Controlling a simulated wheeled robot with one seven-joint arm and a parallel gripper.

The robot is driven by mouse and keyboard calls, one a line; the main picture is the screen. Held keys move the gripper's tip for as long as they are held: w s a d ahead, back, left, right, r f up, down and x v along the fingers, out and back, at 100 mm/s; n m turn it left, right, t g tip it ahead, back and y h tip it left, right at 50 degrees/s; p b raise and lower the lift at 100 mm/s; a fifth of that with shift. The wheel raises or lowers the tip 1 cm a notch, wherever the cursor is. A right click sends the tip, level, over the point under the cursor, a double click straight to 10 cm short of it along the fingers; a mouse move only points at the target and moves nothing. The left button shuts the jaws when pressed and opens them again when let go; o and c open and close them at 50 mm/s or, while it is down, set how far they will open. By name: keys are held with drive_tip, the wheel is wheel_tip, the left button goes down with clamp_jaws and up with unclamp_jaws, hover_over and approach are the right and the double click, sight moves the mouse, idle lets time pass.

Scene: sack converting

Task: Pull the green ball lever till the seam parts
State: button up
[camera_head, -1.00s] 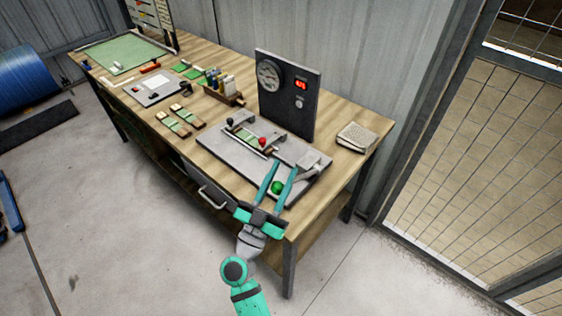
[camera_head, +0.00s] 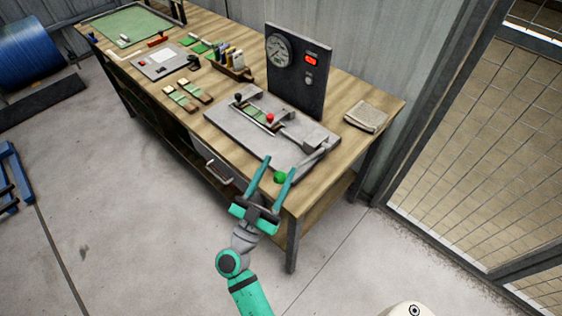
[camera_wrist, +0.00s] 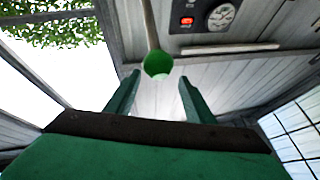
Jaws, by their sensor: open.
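The green ball (camera_head: 279,177) is the end knob of a grey lever (camera_head: 313,158) on the tester's grey base plate (camera_head: 225,120). It sits at the plate's front edge. My gripper (camera_head: 280,163) is open, with one teal finger on each side of the ball in the head view. In the wrist view the ball (camera_wrist: 158,64) appears between and slightly beyond the fingertips (camera_wrist: 159,77); contact cannot be told. A green strip (camera_head: 257,116) lies in the fixture between a black knob (camera_head: 238,97) and a red knob (camera_head: 270,118). Its seam is too small to judge.
A dark panel (camera_head: 298,95) with a dial (camera_head: 281,51) and red display stands behind the plate. A tan block (camera_head: 366,115) lies to the right. Floor in front of the workbench is clear.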

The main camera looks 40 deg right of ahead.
drive_tip(key=v, duration=0.7)
drive_tip(key=shift+s+a, duration=0.15)
drive_tip(key=shift+a, duration=0.15)
drive_tip(key=c, duration=0.6)
drive_tip(key=r+m+g, duration=0.2)
drive_tip(key=s+r+m+g+y, duration=0.1)
drive_tip(key=r+m+g, duration=0.1)
drive_tip(key=r+g, duration=0.1)
drive_tip(key=r+m+g, duration=0.1)
drive_tip(key=r+g, duration=0.1)
drive_tip(key=r, duration=0.1)
drive_tip(key=shift+s+d+r+m+y, duration=0.25)
drive_tip(key=shift+s+d+m+y, duration=0.05)
drive_tip(key=shift+s+d+m, duration=0.1)
clamp_jaws()
drive_tip(key=a+r+n+y, duration=0.2)
drive_tip(key=a+r+y, duration=0.1)
drive_tip(key=y, duration=0.3)
drive_tip(key=shift+n+t+y, duration=0.3)
drive_tip(key=shift+t, duration=0.2)
drive_tip(key=w+d+f, duration=0.1)
drive_tip(key=d+f, duration=0.1)
drive_tip(key=w+d+f, duration=0.1)
drive_tip(key=d, duration=0.2)
drive_tip(key=w+d+f, duration=0.1)
drive_tip(key=d+f, duration=0.1)
drive_tip(key=shift+d+f, duration=0.25)
drive_tip(key=shift+f, duration=0.1)
drive_tip(key=shift+w+f, duration=0.1)
drive_tip(key=shift+f, duration=0.6)
